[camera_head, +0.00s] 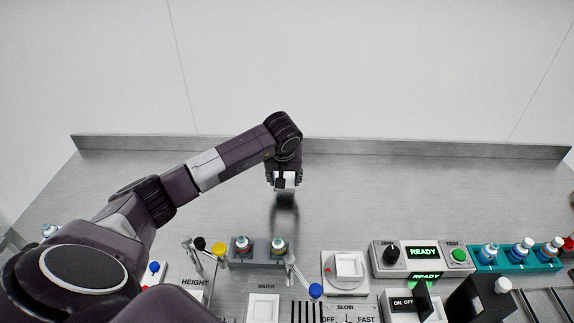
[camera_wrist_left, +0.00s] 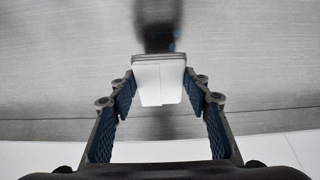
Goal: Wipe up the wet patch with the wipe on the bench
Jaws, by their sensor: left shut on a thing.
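My left gripper (camera_head: 284,184) is over the open rear part of the steel bench (camera_head: 370,190), pointing down. It is shut on a white folded wipe (camera_head: 289,181). In the left wrist view the wipe (camera_wrist_left: 158,84) sits between the two blue-padded fingers (camera_wrist_left: 160,92). A dark smudge shows on the metal beyond the wipe in that view, with a small bluish spot at its edge. I cannot tell whether it is the wet patch, a shadow or a reflection. No wet patch stands out clearly in the head view. My right gripper is not in view.
A grey rack (camera_head: 258,252) with capped vials stands in front of the gripper. A white device (camera_head: 345,272), a control box reading READY (camera_head: 422,255) and a teal vial rack (camera_head: 515,258) are to the right. A low back ledge (camera_head: 400,150) bounds the clear rear bench.

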